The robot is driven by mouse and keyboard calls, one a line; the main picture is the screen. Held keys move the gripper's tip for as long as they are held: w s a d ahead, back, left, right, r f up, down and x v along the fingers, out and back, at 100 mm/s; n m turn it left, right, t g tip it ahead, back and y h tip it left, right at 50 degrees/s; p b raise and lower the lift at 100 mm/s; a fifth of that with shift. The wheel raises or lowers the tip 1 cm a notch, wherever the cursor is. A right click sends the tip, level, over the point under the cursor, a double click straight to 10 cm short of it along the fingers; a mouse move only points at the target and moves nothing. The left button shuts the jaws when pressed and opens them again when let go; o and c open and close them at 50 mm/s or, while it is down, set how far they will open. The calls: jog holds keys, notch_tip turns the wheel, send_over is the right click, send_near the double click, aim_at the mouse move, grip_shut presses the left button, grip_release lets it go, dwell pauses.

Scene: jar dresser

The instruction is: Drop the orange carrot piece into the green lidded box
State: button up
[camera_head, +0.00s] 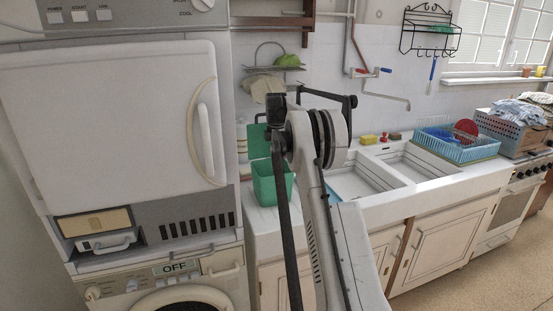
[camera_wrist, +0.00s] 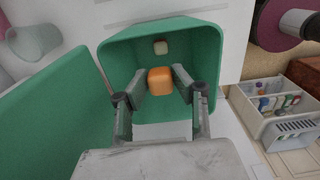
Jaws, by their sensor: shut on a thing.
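The green lidded box (camera_head: 272,186) stands on the counter beside the white machine. Its lid (camera_head: 258,142) is raised. In the wrist view the box (camera_wrist: 205,48) shows from above with its mouth open, and the open lid (camera_wrist: 55,118) slants off to the left. My gripper (camera_wrist: 159,79) is shut on the orange carrot piece (camera_wrist: 160,82), which is a small rounded block. It holds the piece over the box's opening; I cannot tell whether the piece is below the rim. In the head view my arm hides the gripper and the piece.
A white basket (camera_wrist: 278,108) with small jars is at the right in the wrist view. The double sink (camera_head: 365,180) and blue dish rack (camera_head: 455,147) are to the right. A wire rack (camera_head: 272,68) hangs above the box.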

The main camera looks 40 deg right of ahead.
jog(key=o, duration=1)
notch_tip(320, 180, up, 12)
dwell(0.6)
